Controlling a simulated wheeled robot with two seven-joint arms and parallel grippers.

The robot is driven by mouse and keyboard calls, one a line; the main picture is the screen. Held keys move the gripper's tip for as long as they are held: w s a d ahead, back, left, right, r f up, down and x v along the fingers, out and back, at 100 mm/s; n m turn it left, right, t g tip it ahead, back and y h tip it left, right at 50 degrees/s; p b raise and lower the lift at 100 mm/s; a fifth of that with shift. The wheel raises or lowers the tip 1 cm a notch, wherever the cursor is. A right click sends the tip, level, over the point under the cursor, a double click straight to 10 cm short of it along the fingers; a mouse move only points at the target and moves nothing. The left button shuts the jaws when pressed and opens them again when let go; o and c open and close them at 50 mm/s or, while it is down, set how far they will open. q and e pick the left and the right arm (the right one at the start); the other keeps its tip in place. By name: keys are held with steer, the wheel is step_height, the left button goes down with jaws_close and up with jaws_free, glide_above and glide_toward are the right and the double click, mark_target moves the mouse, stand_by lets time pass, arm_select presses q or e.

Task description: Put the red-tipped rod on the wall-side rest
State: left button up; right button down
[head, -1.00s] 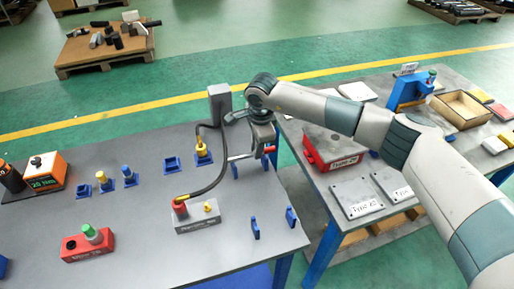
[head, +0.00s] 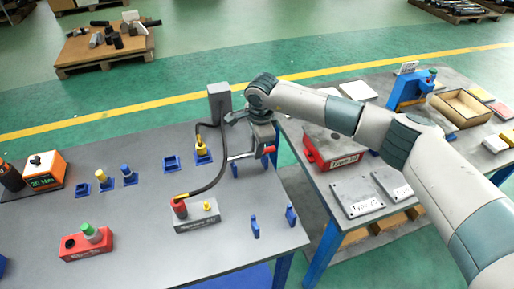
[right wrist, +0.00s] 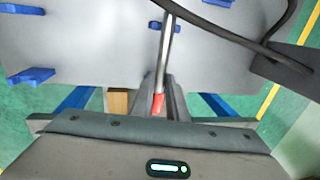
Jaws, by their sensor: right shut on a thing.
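My right gripper (head: 262,150) is shut on the red-tipped rod, a thin grey metal bar (head: 240,156) with a red end (head: 269,150). In the right wrist view the rod (right wrist: 167,45) runs up from the fingers, its red tip (right wrist: 158,103) close by them. A pair of blue rests shows under the rod, one at its left part (head: 235,171) and one partly hidden by the gripper (head: 265,163). I cannot tell whether the rod touches them. Another pair of blue rests (head: 255,227) (head: 291,215) stands empty near the front right corner. My left gripper is out of view.
A grey post (head: 219,100) with a black cable (head: 219,165) stands left of the gripper; the cable leads to a grey block (head: 197,216). A red block (head: 87,245) and blue sockets sit farther left. A second table (head: 345,228) with a red box (head: 330,150) is at the right.

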steer(key=shift+s+d+f+b, duration=0.15)
steer(key=shift+d+f+b, duration=0.3)
steer(key=shift+f+b, duration=0.35)
steer(key=c, duration=1.7)
jaws_free()
steer(key=shift+o, duration=0.2)
steer(key=r, duration=0.1)
steer(key=r+p, duration=0.1)
steer(key=r, duration=0.1)
steer(key=r+p, duration=0.1)
steer(key=r, duration=0.1)
steer(key=shift+s+a, duration=0.25)
steer(key=shift+a, duration=0.1)
steer(key=shift+r, duration=0.1)
